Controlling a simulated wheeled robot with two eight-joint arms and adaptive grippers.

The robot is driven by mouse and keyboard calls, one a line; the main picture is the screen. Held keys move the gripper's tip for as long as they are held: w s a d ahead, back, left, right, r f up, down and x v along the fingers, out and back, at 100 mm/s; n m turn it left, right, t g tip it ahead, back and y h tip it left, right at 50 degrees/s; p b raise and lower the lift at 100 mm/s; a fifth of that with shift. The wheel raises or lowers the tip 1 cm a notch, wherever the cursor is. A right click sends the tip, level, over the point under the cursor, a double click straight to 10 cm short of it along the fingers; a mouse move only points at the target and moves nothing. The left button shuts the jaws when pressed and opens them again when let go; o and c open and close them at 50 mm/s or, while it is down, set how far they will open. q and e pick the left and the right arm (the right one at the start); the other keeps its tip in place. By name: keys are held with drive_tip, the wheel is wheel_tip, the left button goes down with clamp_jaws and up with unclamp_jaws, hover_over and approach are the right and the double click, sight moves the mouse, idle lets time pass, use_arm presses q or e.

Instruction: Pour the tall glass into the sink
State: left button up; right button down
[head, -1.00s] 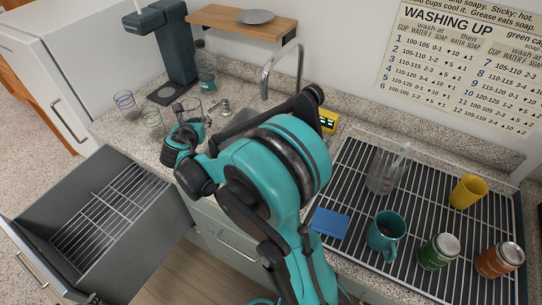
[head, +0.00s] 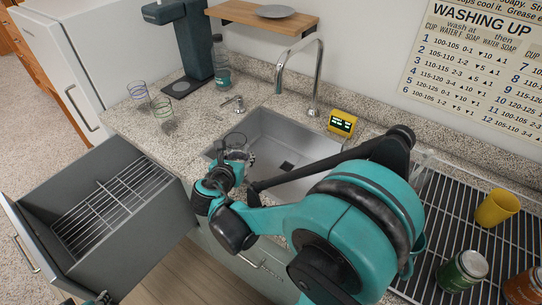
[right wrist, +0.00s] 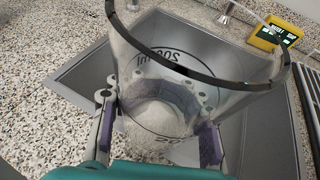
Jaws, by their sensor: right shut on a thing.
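My right gripper (head: 231,163) is shut around a clear tall glass (head: 237,144) with a dark rim. In the right wrist view the glass (right wrist: 160,65) stands between the two purple-padded fingers (right wrist: 158,135), with a black volume mark on its wall. It looks about upright, over the left front corner of the steel sink (head: 285,137). I cannot tell how much liquid it holds. The sink basin (right wrist: 255,130) also shows behind and beside the glass. A small piece of my left gripper (head: 102,298) shows at the bottom left edge; its fingers are not clear.
A chrome faucet (head: 318,70) arches behind the sink, with a yellow timer (head: 342,122) beside it. Two wire-rimmed glasses (head: 163,112) stand left on the counter. An open drawer (head: 150,215) juts out at left. The rack (head: 440,200) holds a yellow cup (head: 497,208) and jars.

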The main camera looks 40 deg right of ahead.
drive_tip(key=shift+a+r+m+g+y+p, duration=0.2)
drive_tip(key=shift+m+y+p, duration=0.6)
drive_tip(key=shift+y+p, duration=1.05)
drive_tip(key=shift+a+m+g+y+p, duration=0.15)
drive_tip(key=shift+a+m+y+p, duration=0.2)
drive_tip(key=shift+m+y+p, duration=0.95)
drive_tip(key=shift+a+r+m+g+y+p, duration=0.15)
drive_tip(key=shift+a+m+y+p, duration=0.15)
drive_tip(key=shift+y+p, duration=2.05)
drive_tip(key=shift+d+f+y+b, duration=0.1)
drive_tip(key=shift+f+y+b, duration=0.1)
drive_tip(key=shift+y+b, duration=0.6)
drive_tip(key=shift+d+m+y+b, duration=0.35)
drive_tip(key=shift+y+b, duration=0.1)
drive_tip(key=shift+y, duration=0.15)
drive_tip(key=shift+f+m+y+b, duration=0.15)
drive_tip(key=shift+m+y+b, duration=0.2)
drive_tip(key=shift+y+b, duration=0.75)
